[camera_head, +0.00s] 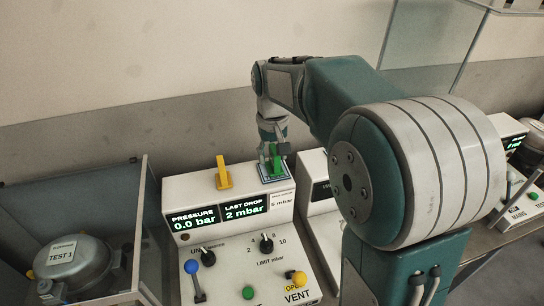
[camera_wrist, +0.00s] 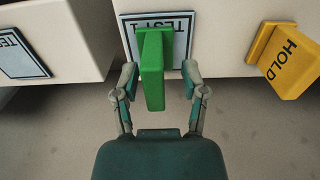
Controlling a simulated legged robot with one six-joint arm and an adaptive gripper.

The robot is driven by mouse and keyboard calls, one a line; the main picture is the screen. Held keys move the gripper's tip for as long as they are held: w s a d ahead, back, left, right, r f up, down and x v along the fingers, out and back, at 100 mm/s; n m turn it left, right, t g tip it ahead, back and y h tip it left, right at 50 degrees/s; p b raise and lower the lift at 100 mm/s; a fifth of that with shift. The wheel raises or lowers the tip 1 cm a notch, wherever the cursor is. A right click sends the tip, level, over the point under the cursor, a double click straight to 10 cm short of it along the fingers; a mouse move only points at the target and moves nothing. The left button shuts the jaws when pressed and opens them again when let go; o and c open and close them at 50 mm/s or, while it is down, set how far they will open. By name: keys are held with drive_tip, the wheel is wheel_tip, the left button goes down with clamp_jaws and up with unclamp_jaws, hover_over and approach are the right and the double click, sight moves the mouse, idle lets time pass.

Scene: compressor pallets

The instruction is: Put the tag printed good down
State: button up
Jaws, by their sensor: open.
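A green tag (camera_wrist: 152,70) stands on a pale plate marked TEST 1 (camera_wrist: 126,32), on top of the pressure test console (camera_head: 180,187). The face toward my wrist camera shows no print, so I cannot read its word. In the head view the green tag (camera_head: 276,165) is partly covered by my gripper. My gripper (camera_wrist: 159,80) is open, with one finger on each side of the tag. A gap shows on the right; the left finger looks close, and I cannot tell if it touches. A yellow tag marked HOLD (camera_wrist: 288,60) stands apart on the same console, also in the head view (camera_head: 223,172).
Another plate (camera_wrist: 22,54) lies bare on the neighbouring console (camera_wrist: 60,25). A clear-walled enclosure (camera_head: 140,215) with a compressor marked TEST 1 (camera_head: 70,270) is at the left. The console front has a blue-knobbed lever (camera_head: 194,280), dials and buttons; displays read 0.0 bar and 2 mbar.

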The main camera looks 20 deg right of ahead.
sight(273, 151)
wheel_tip(273, 151, up, 11)
drive_tip(key=shift+f, duration=0.15)
drive_tip(key=shift+r, duration=0.25)
drive_tip(key=shift+s+r, duration=0.15)
drive_tip(key=shift+s, duration=0.1)
drive_tip(key=s+f+t, duration=0.2)
drive_tip(key=s+f, duration=0.2)
drive_tip(key=s, duration=0.7)
drive_tip(key=s+f+t, duration=0.3)
drive_tip(key=s+f, duration=0.1)
drive_tip(key=s, duration=0.6)
drive_tip(key=shift+s+f+t, duration=0.25)
drive_tip(key=shift+s+t, duration=0.05)
drive_tip(key=shift+s, duration=0.05)
